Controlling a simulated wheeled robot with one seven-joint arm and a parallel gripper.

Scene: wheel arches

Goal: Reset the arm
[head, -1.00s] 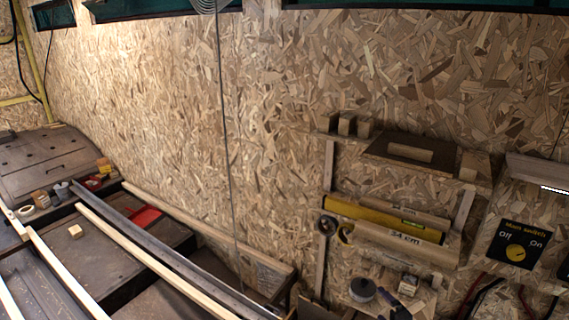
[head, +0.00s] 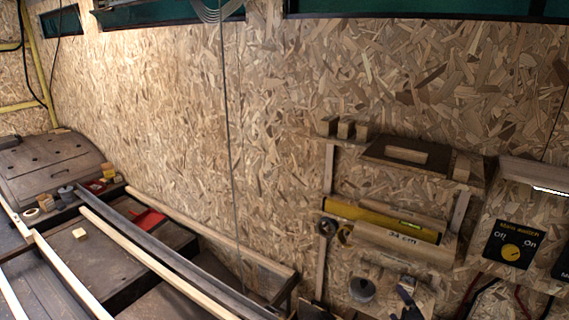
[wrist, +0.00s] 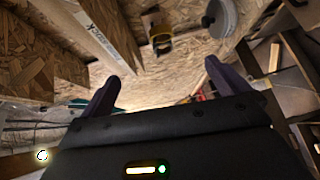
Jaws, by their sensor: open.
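My gripper (wrist: 163,88) shows in the wrist view with its two dark fingers spread wide apart. Nothing is between the fingers. Beyond them is a chipboard surface (wrist: 150,75) with a yellow and black item (wrist: 161,42) and a grey round item (wrist: 219,17).
A chipboard wall (head: 160,90) fills the head view. On it are a wooden shelf (head: 405,168), a yellow level (head: 380,218) and a black main switch panel (head: 513,244). At left, long wooden strips (head: 150,265) and a red dustpan (head: 148,219) lie near a dark wheel arch (head: 50,165).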

